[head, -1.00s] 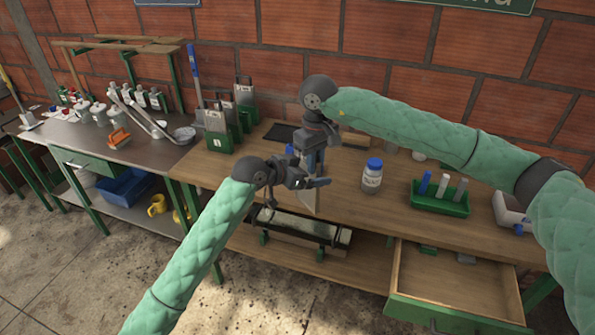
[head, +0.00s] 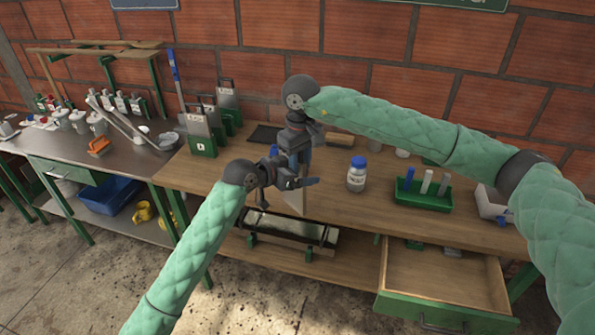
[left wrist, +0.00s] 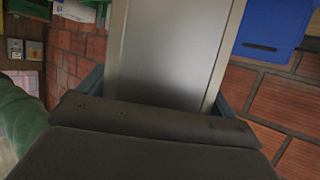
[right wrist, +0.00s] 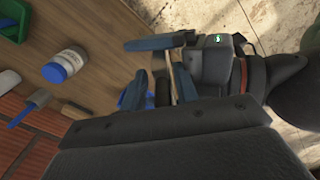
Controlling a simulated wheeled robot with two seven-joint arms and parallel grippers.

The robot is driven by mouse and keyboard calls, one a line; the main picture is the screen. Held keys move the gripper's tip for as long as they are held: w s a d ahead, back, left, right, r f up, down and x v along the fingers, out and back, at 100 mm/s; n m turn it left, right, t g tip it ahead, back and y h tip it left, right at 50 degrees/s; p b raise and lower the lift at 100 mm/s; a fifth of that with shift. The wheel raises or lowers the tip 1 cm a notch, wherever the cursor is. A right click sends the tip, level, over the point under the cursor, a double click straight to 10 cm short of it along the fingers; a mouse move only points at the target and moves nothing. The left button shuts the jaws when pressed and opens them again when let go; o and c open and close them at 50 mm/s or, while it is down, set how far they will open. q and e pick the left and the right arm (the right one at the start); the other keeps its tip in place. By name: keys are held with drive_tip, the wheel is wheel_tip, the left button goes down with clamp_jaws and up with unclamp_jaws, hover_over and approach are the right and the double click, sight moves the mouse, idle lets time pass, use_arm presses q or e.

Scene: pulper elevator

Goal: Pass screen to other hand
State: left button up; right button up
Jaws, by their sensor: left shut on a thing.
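My right gripper (head: 300,158) comes down from above, close to the left one. In the right wrist view, its blue fingers (right wrist: 160,90) stand apart, with the screen's thin edge (right wrist: 170,72) seen between them. The grippers hide much of the screen.
A blue-capped jar (head: 356,178) and a green tray (head: 422,195) stand on the bench to the right. An open drawer (head: 440,278) juts out at the front right. Numbered green-based holders (head: 201,142) stand at the back left. A long trough (head: 290,228) lies on the lower shelf.

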drive_tip(key=shift+s+a, duration=0.2)
drive_tip(key=shift+s, duration=0.05)
